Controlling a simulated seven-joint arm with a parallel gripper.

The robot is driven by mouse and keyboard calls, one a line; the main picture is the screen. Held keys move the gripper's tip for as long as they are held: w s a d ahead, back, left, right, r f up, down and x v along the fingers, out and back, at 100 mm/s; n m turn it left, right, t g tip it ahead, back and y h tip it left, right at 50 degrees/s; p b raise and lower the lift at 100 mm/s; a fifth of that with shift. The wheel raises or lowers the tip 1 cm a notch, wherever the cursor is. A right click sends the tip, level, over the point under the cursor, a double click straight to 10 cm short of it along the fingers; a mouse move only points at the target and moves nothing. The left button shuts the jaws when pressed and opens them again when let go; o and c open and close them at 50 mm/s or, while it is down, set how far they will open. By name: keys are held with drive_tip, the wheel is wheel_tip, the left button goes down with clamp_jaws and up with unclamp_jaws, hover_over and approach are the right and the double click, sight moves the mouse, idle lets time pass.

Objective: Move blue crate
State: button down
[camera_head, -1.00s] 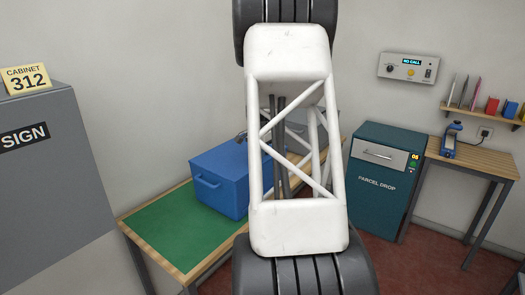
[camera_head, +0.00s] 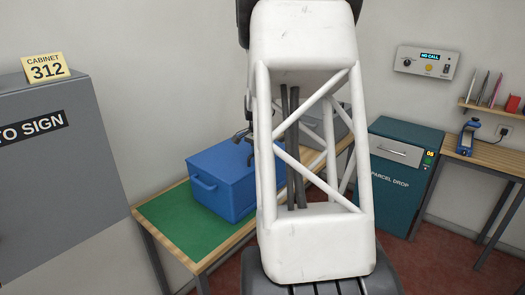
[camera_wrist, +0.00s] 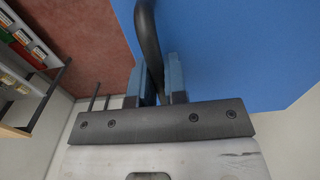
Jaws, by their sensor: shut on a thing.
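The blue crate (camera_head: 222,185) is on the green mat (camera_head: 172,222) of a wooden table in the head view, upright, with a handle on its left side. I cannot tell whether its base touches the mat. In the wrist view the crate's blue face (camera_wrist: 230,55) fills the upper right. My gripper (camera_wrist: 160,85) is shut on the dark curved handle (camera_wrist: 147,35) of the crate, between its two blue fingers. In the head view my gripper (camera_head: 243,135) is at the crate's top, and my white arm hides the right part of the crate.
A grey cabinet (camera_head: 60,170) stands at the left, close to the table. A teal parcel drop box (camera_head: 405,165) stands right of the table. Farther right is a wooden bench (camera_head: 490,155) with a blue device (camera_head: 468,138). The mat's left part is bare.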

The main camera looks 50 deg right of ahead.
sight(228, 179)
drive_tip(key=shift+a, duration=8.2)
drive_tip(key=c, duration=1.1)
unclamp_jaws()
drive_tip(key=shift+r, duration=0.1)
wheel_tip(228, 179, up, 8)
drive_tip(key=shift+f, duration=0.2)
